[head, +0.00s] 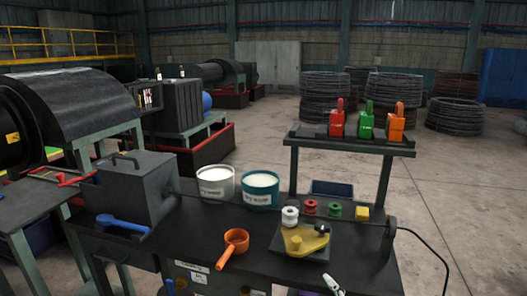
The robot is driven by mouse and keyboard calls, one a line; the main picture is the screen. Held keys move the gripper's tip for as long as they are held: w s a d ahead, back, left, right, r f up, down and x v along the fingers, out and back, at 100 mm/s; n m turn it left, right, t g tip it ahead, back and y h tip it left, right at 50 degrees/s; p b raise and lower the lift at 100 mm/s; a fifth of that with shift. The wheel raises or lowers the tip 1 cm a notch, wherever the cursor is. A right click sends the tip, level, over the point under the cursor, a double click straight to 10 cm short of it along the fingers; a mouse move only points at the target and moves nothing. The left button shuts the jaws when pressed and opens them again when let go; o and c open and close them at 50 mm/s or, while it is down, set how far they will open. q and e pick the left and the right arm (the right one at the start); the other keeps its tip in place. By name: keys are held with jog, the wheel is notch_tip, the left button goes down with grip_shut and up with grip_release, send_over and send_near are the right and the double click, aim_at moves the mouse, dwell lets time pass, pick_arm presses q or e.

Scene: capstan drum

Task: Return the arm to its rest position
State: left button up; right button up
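No arm link of mine can be made out with certainty either. I cannot tell what either one is.
A dark workbench (195,240) carries a grey lidded box (137,187), a blue scoop (122,223), two powder buckets (260,189), an orange scoop (233,247) and a yellow die fixture (303,240). A raised shelf (350,142) holds red, green and orange blocks.

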jog(key=s+d+f+m+g, duration=0.35)
jog(key=s+f, duration=0.25)
jog(key=s, duration=0.4)
jog(key=s+d+f+m+g+h, duration=0.15)
jog(key=s+f+g, duration=0.35)
jog(key=s, duration=0.5)
jog(key=s+d+f+m+g, duration=0.3)
jog(key=s+f, duration=0.4)
jog(key=s, duration=0.2)
notch_tip(320, 180, down, 26)
jog(key=s+g, duration=0.1)
jog(key=g, duration=0.1)
jog(key=s+d+f, duration=0.2)
jog(key=s+f, duration=1.4)
jog(key=s, duration=0.1)
jog(key=shift+s+d+f+g, duration=0.25)
jog(key=shift+s+d+g, duration=0.05)
jog(key=shift+g, duration=0.05)
